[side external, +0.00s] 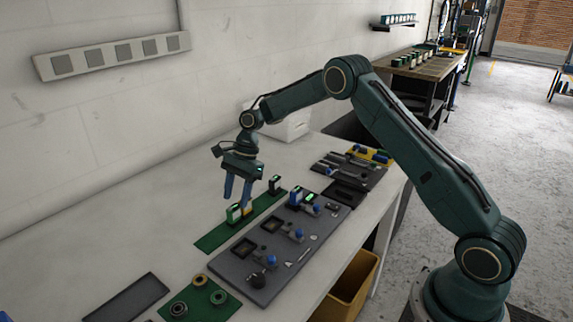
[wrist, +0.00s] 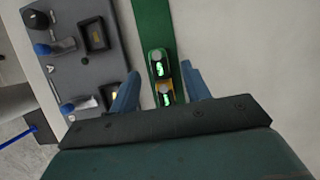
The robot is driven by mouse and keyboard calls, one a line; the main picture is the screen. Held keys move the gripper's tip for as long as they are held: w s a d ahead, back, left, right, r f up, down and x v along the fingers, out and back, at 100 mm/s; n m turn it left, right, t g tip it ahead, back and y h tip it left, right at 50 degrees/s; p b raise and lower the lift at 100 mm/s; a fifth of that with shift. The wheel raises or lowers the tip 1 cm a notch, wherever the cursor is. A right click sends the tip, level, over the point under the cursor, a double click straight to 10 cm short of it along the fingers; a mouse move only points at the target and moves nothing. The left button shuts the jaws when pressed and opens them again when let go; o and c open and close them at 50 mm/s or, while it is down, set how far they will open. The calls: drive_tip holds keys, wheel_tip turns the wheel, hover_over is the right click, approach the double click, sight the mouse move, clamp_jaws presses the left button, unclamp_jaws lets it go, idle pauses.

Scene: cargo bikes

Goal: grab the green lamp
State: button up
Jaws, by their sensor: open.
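A small upright lamp with a green case and a lit green display (side external: 233,213) stands on a green strip (side external: 214,238). In the wrist view the green lamp (wrist: 157,60) is just beyond the fingertips, near the middle. My gripper (side external: 238,198) points down over the two lamps, fingers apart and holding nothing. In the wrist view my gripper (wrist: 161,86) has one finger on each side of the strip. Contact with the lamps cannot be told.
Another dark green lamp (side external: 274,185) stands farther along the strip. A grey tray (side external: 324,232) with blue-knobbed parts and a blue lamp (side external: 295,199) lies to the right. A green mat (side external: 178,292) with rings is at the front.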

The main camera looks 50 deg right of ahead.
sight(234, 207)
drive_tip(key=shift+x, duration=2.55)
drive_tip(key=shift+c, duration=0.2)
clamp_jaws()
